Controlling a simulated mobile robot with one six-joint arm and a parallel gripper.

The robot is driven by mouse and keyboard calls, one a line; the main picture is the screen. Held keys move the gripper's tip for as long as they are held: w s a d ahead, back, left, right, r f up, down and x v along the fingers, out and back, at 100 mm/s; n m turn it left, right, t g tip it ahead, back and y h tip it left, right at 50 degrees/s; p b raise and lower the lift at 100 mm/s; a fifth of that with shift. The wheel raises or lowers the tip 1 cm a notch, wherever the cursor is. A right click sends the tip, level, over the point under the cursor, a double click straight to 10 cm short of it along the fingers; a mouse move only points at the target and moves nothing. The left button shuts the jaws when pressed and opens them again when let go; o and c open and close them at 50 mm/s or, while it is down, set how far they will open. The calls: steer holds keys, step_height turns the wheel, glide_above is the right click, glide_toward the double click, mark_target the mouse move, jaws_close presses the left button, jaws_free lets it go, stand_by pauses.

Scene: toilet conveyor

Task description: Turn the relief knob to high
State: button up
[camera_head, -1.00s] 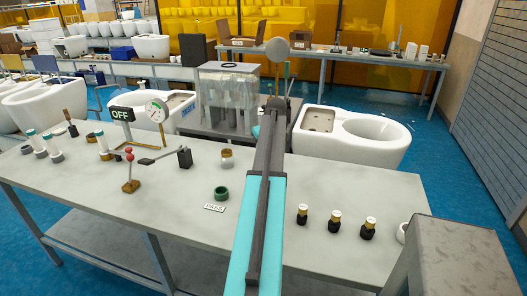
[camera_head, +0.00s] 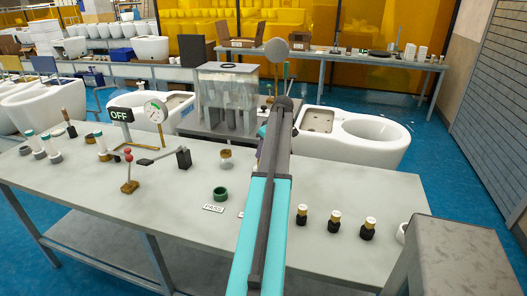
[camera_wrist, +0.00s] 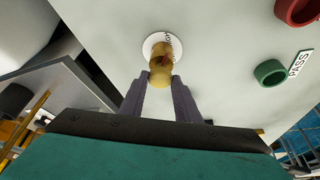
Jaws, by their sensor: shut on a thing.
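In the wrist view my gripper (camera_wrist: 161,82) is shut on a brass-yellow knob (camera_wrist: 160,66), with one dark finger on each side. The knob stands on a round white dial plate (camera_wrist: 150,42) on the pale bench top. A small reddish mark shows on the knob. Dark lettering lies beside it on the dial, partly covered, and I cannot read for certain which word the knob points to. In the head view my arm hides the gripper and the held knob.
A green ring (camera_head: 220,193) lies by a PASS label (camera_head: 213,208); a red ring (camera_wrist: 297,10) is near it. A gauge (camera_head: 156,111), an OFF sign (camera_head: 120,115) and a red-balled lever (camera_head: 130,170) stand left. Several brass-topped fittings (camera_head: 334,219) stand right.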

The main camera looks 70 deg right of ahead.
steer(key=o, duration=1)
steer(key=b+v, duration=0.2)
steer(key=v, duration=1.2)
steer(key=shift+f, duration=0.1)
